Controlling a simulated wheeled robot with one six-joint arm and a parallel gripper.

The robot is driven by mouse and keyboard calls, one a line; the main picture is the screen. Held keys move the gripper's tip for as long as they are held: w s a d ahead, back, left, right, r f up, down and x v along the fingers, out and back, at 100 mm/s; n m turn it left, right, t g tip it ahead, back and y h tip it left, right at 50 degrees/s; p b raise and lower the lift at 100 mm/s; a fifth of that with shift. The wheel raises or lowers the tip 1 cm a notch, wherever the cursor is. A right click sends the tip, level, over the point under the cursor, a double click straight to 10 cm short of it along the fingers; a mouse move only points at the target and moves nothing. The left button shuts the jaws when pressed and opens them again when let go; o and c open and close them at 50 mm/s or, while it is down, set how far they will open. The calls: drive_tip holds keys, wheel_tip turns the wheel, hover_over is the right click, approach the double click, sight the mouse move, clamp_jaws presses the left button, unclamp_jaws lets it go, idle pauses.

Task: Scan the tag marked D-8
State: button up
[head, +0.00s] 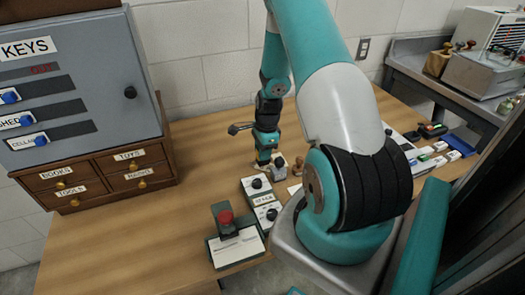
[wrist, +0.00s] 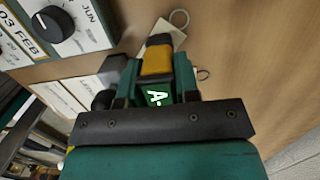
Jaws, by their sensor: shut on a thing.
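My gripper (head: 265,158) is low over the wooden table in the head view, pointing down. In the wrist view my gripper (wrist: 158,78) is shut on a yellow and black device (wrist: 157,58) that looks like a scanner. A green patch on it, partly hidden, reads "A-". A pale tag (wrist: 172,34) with a metal ring lies on the table just beyond the device, partly covered by it. I can read no D-8 mark in either view.
A dial block (wrist: 67,28) stands left of my gripper in the wrist view. In the head view a grey key cabinet (head: 85,75) stands on wooden drawers (head: 100,180) at left. The table's left front is clear.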

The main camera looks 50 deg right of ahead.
drive_tip(key=shift+f, duration=0.55)
idle(1.1)
drive_tip(key=shift+r+p, duration=2.55)
drive_tip(key=shift+r, duration=1)
